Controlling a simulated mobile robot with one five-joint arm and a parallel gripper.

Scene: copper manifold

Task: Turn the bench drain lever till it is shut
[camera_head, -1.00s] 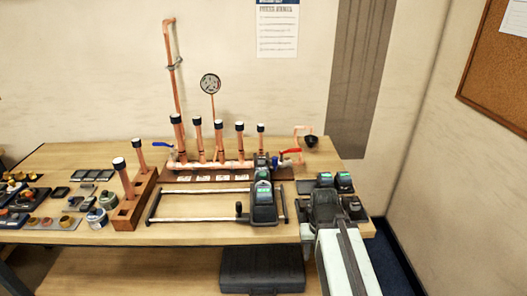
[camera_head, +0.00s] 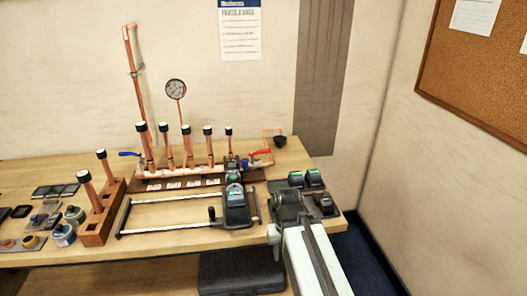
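A copper manifold (camera_head: 185,170) stands along the back of the bench with several upright pipes. A small red lever (camera_head: 262,152) sits at its right end, beside a thin copper pipe loop and a black cup (camera_head: 279,141). It looks like the drain lever, but its exact angle is too small to tell. A blue lever (camera_head: 129,154) sits at the left end. My arm comes in from the lower right, in front of and below the red lever. Its dark forward end (camera_head: 289,205) is apart from both levers. My gripper's fingers cannot be made out there.
A dark tool with a green display (camera_head: 236,205) and a metal frame (camera_head: 165,231) lie in front of the manifold. A wooden block (camera_head: 98,229) holds pipes at left. A dark case (camera_head: 240,274) is below.

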